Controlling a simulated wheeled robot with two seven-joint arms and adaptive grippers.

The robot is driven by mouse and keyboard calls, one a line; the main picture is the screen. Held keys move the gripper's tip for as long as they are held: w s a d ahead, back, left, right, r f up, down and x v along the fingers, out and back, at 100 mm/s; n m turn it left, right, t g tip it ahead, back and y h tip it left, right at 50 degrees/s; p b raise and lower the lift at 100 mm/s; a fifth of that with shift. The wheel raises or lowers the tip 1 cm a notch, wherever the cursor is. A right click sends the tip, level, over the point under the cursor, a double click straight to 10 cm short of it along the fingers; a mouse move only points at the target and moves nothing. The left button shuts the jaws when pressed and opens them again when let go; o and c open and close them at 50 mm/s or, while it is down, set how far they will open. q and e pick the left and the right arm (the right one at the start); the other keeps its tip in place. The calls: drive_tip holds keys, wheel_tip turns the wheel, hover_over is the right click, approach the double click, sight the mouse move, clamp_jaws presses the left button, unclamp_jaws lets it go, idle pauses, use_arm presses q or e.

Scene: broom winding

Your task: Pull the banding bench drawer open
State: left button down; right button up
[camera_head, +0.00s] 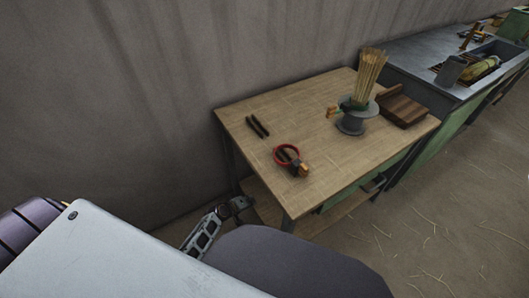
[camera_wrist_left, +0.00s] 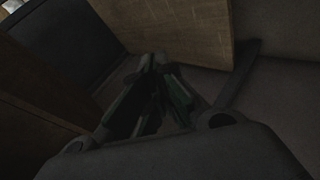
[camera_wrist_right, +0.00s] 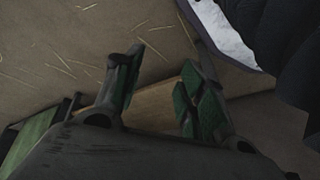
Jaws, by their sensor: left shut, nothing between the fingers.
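The banding bench (camera_head: 225,118) is a wooden-topped table with dark legs in the head view. A green front (camera_head: 345,194), apparently the drawer, shows under its right-hand edge, with a dark handle-like bar (camera_head: 378,184) on it. I see no clear gap there. My left gripper (camera_head: 246,203) is shut and empty, low beside the bench's near left side, away from that front. In the left wrist view its fingertips (camera_wrist_left: 156,62) meet near wooden panels. My right gripper (camera_wrist_right: 160,75) is open and empty in its wrist view, with a green panel (camera_wrist_right: 32,138) at lower left. It is hidden in the head view.
On the bench top are dark rods (camera_head: 257,126), a red ring-shaped item (camera_head: 287,155), a grey spool stand (camera_head: 353,124) with straw (camera_head: 369,75), and a wooden block (camera_head: 403,108). A grey sink bench (camera_head: 420,55) stands behind right. Floor (camera_head: 440,220) at right is open, with loose straw.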

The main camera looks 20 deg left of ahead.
use_arm(q)
drive_tip(key=w+a+r+n+t+h+b, duration=0.1)
drive_tip(key=w+a+r+n+t+b, duration=0.1)
drive_tip(key=w+r+b, duration=0.3)
drive_tip(key=w+a+r+n+t+h+b, duration=0.1)
drive_tip(key=w+a+r+n+t+b, duration=0.1)
drive_tip(key=w+r+t+b, duration=0.3)
drive_tip(key=shift+w+a+r+n+b, duration=0.15)
drive_tip(key=shift+a+r+n+b, duration=0.45)
drive_tip(key=shift+r+b, duration=2.85)
use_arm(e)
drive_tip(key=w+a+r+t+y+p, duration=0.1)
drive_tip(key=w+a+r+y+p, duration=0.1)
drive_tip(key=w+a+r, duration=0.2)
drive_tip(key=shift+w+a+r+t, duration=0.3)
drive_tip(key=shift+w+r, duration=0.9)
drive_tip(key=shift+r, duration=0.3)
use_arm(q)
drive_tip(key=shift+a+r, duration=0.25)
drive_tip(key=shift+r, duration=0.95)
drive_tip(key=shift+w, duration=0.1)
drive_tip(key=w+d+b, duration=0.1)
drive_tip(key=w+d, duration=0.5)
drive_tip(key=w, duration=0.1)
use_arm(e)
drive_tip(key=shift+a+f+t, duration=0.2)
drive_tip(key=shift+f+t, duration=0.1)
drive_tip(key=shift+f, duration=1.25)
